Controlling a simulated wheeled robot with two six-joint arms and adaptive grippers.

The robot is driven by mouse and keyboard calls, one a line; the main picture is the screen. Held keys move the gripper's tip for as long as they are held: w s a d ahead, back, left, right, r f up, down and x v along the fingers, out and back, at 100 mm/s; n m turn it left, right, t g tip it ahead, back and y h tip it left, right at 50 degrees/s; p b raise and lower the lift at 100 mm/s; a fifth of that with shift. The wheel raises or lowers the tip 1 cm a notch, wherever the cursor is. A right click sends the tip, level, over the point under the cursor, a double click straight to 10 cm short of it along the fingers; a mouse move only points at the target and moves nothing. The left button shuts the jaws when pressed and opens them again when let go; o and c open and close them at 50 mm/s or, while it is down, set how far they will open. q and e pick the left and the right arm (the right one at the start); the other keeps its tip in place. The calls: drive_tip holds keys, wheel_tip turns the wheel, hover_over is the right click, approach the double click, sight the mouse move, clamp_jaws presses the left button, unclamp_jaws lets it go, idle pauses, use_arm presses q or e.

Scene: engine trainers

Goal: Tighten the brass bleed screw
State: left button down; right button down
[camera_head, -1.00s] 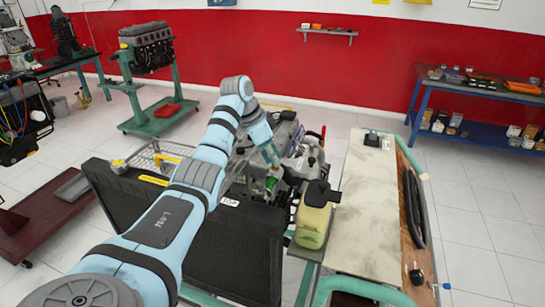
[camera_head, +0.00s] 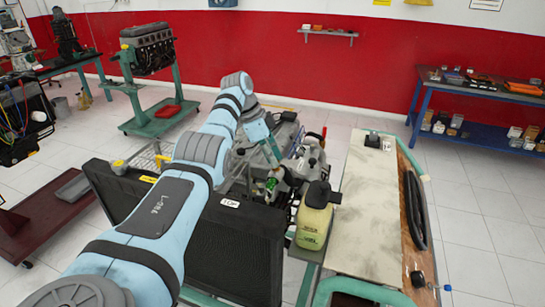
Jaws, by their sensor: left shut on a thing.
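My left gripper (camera_head: 277,168) reaches down into the engine trainer (camera_head: 311,160), behind the black radiator (camera_head: 235,250) marked TOP. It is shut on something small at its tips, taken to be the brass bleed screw. The screw itself is too small and too covered to make out. A small green part shows just below the fingertips. My right gripper is not in view.
A yellow bottle (camera_head: 313,224) with a black cap stands close to the right of the gripper. A bench top (camera_head: 368,205) with a black hose (camera_head: 414,208) lies further right. A blue shelf table (camera_head: 480,110) stands far right, with open floor before it.

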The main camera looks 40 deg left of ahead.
use_arm(q)
drive_tip(key=c, duration=1.5)
unclamp_jaws()
drive_tip(key=shift+c, duration=0.2)
drive_tip(key=v, duration=0.7)
drive_tip(key=shift+r, duration=0.2)
drive_tip(key=shift+s+a, duration=0.1)
